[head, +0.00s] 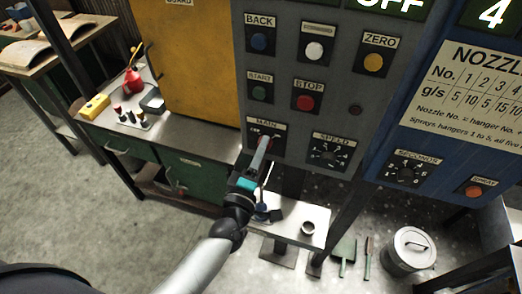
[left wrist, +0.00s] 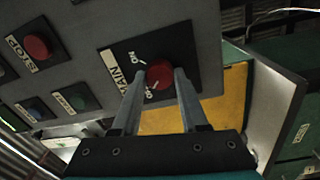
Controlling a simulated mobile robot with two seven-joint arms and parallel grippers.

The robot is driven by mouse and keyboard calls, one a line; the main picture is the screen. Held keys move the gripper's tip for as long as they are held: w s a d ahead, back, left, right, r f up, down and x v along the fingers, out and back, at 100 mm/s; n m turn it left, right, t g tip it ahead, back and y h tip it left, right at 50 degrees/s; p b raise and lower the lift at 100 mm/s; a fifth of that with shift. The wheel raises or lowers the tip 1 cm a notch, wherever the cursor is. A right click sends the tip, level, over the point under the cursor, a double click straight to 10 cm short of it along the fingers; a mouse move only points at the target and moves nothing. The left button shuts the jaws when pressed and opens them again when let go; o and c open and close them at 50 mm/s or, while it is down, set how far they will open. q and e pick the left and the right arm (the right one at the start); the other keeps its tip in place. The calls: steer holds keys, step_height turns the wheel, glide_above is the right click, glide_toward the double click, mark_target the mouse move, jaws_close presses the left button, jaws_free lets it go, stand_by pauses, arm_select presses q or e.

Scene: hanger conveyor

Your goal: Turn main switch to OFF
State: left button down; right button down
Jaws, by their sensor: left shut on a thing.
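The main switch (head: 275,132) is on the lower left of the grey control panel (head: 312,163), under a MAIN label. In the left wrist view it is a red knob (left wrist: 159,76) on a black plate, with ON and OFF marks beside it. My left gripper (head: 267,141) reaches up to the switch and is shut on the knob. In the left wrist view its two fingers (left wrist: 160,82) stand on either side of the knob. The knob's exact pointing direction is hard to tell. My right gripper is not in view.
The STOP button (head: 305,103) and START button (head: 260,93) sit above the switch, and the SPEED dial (head: 328,153) is to its right. A small shelf (head: 313,238) holding a cup lies below. A yellow board (head: 190,60) stands to the left.

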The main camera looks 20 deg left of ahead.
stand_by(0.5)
arm_select(q)
steer(key=shift+c, duration=2.1)
jaws_free()
steer(key=shift+s, duration=0.1)
steer(key=s+b, duration=0.1)
steer(key=s, duration=1.4)
steer(key=shift+a+f+b, duration=0.25)
steer(key=shift+f+b, duration=0.05)
steer(key=shift+f, duration=0.1)
